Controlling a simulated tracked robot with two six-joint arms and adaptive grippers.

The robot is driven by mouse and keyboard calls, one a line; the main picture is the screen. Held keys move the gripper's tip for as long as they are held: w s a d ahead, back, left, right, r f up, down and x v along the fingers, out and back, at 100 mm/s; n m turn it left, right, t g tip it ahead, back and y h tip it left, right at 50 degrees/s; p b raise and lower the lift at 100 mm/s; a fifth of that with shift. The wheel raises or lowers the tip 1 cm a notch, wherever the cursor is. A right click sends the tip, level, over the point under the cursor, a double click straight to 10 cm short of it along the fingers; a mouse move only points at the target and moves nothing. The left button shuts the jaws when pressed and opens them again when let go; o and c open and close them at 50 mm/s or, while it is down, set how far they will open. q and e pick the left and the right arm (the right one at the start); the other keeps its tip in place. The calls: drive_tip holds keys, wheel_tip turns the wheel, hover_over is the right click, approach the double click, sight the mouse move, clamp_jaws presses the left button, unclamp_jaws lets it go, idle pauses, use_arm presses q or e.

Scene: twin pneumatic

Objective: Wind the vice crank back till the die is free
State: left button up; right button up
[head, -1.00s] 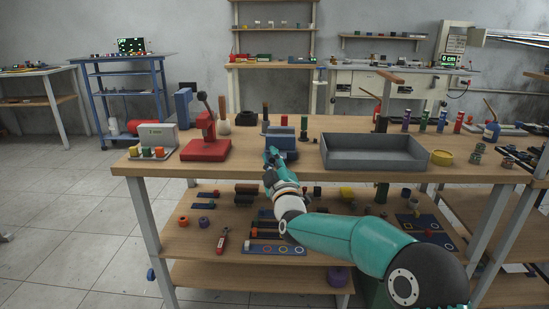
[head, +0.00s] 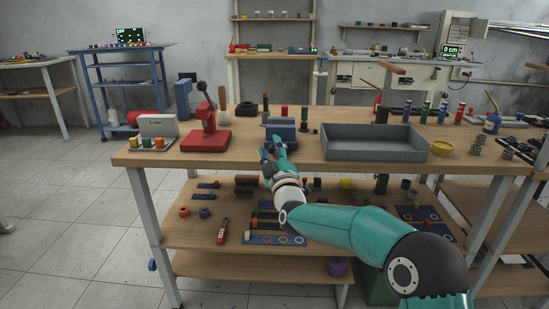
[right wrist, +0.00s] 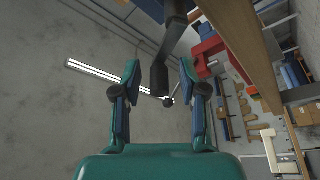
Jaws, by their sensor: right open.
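The blue vice (head: 283,133) stands at the front edge of the bench, left of the grey tray. My right gripper (head: 272,151) is open, just in front of the vice and bench edge. In the right wrist view a dark crank handle (right wrist: 158,78) lies between the spread fingers of my right gripper (right wrist: 159,80), with visible gaps on both sides. The crank's dark arm runs up from the handle toward the bench edge. The die cannot be made out in the vice. My left gripper is not in view.
A red press (head: 206,139) stands left of the vice. A large grey tray (head: 374,155) is close on its right. The wooden bench edge (right wrist: 245,45) runs near the gripper in the right wrist view. A lower shelf (head: 190,234) with small parts lies below.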

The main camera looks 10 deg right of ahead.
drive_tip(key=v, duration=1.2)
